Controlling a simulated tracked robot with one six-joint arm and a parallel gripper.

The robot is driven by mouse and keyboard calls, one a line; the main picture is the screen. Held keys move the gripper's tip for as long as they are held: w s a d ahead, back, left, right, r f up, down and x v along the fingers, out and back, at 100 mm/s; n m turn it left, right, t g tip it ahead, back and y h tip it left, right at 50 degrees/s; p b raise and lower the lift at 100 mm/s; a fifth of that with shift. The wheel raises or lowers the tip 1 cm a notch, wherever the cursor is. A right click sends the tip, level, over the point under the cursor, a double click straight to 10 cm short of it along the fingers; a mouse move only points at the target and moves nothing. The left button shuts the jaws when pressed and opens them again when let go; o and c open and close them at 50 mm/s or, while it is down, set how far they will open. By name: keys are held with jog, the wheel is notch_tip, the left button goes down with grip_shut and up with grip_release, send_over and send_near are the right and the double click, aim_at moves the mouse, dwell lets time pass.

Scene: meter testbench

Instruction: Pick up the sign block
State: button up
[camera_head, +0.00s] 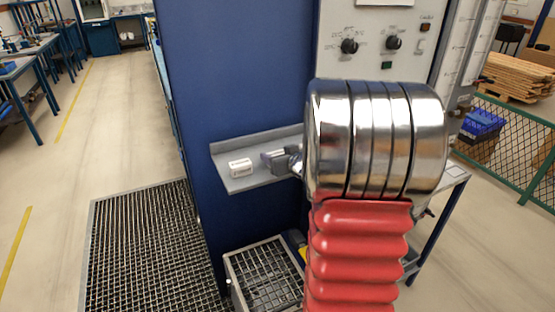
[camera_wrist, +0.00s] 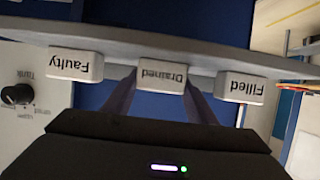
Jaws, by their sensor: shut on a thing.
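Three white sign blocks show in the wrist view, their lettering upside down. "Faulty" (camera_wrist: 75,65) is at the left, "Drained" (camera_wrist: 162,77) in the middle and "Filled" (camera_wrist: 241,87) at the right. My gripper (camera_wrist: 161,90) is shut on the "Drained" block, with one dark finger at each side of it. In the head view my gripper (camera_head: 276,157) is over the grey shelf (camera_head: 258,180), mostly hidden behind my arm. One white block (camera_head: 240,168) sits on the shelf left of it; its lettering is too small to read. I cannot tell whether the held block touches the shelf.
The shelf is fixed to a blue panel (camera_head: 235,70) and has a raised back edge. A control panel with knobs (camera_head: 349,46) stands to the right. A grated crate (camera_head: 265,278) is below, and a floor grating (camera_head: 145,245) lies at the left.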

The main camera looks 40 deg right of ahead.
aim_at(277, 153)
jog(key=shift+r, duration=0.1)
jog(key=shift+c, duration=0.4)
notch_tip(277, 153, up, 10)
jog(key=shift+f, duration=0.1)
dwell(0.9)
